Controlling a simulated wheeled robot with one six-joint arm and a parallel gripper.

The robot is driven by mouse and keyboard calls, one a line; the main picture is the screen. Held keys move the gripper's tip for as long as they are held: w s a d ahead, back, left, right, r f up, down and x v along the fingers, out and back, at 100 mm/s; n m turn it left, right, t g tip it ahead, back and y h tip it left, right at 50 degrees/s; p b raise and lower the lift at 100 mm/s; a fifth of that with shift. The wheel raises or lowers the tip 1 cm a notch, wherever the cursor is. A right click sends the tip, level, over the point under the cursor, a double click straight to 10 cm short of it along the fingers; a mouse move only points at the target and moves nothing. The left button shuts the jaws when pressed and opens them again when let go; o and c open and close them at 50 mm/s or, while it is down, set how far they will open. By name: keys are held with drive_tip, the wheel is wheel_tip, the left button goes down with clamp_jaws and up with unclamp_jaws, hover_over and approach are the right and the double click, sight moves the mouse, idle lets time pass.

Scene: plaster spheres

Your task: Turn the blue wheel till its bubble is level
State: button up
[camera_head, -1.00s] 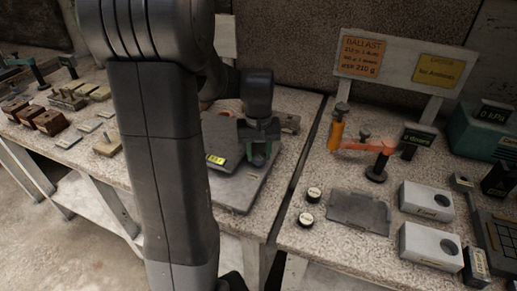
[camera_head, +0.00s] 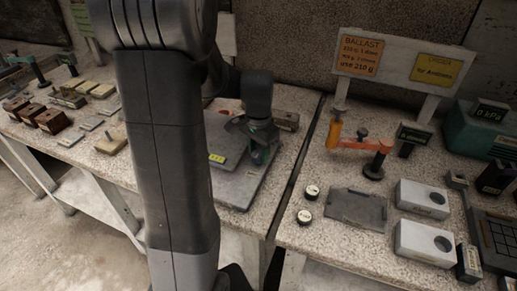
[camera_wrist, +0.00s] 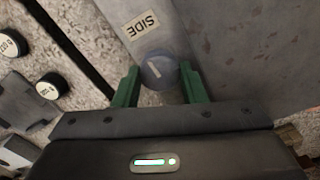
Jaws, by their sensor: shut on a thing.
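The blue wheel (camera_wrist: 158,72) shows in the wrist view as a dull blue-grey round knob with a pale line on its top. It sits beside a label reading SIDE (camera_wrist: 139,25) on a grey plate (camera_wrist: 178,38). My gripper (camera_wrist: 160,82) has its green fingers closed on either side of the wheel. In the head view my gripper (camera_head: 262,152) is low over the right part of the grey plate and hides the wheel. A small yellow strip with dark marks (camera_head: 216,158) lies on the plate to its left; I cannot make out a bubble there.
A gap separates this bench from the right one, which holds an orange clamp (camera_head: 360,143), a dark flat plate (camera_head: 356,207), two round knobs and light grey blocks (camera_head: 423,199). A BALLAST sign (camera_head: 361,56) stands behind. Small blocks lie at left.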

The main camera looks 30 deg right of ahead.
sight(259, 153)
drive_tip(key=shift+m, duration=1)
drive_tip(key=o, duration=1)
wheel_tip(259, 153, up, 14)
drive_tip(key=shift+f+p, duration=0.1)
drive_tip(key=shift+p, duration=0.35)
drive_tip(key=shift+f, duration=0.1)
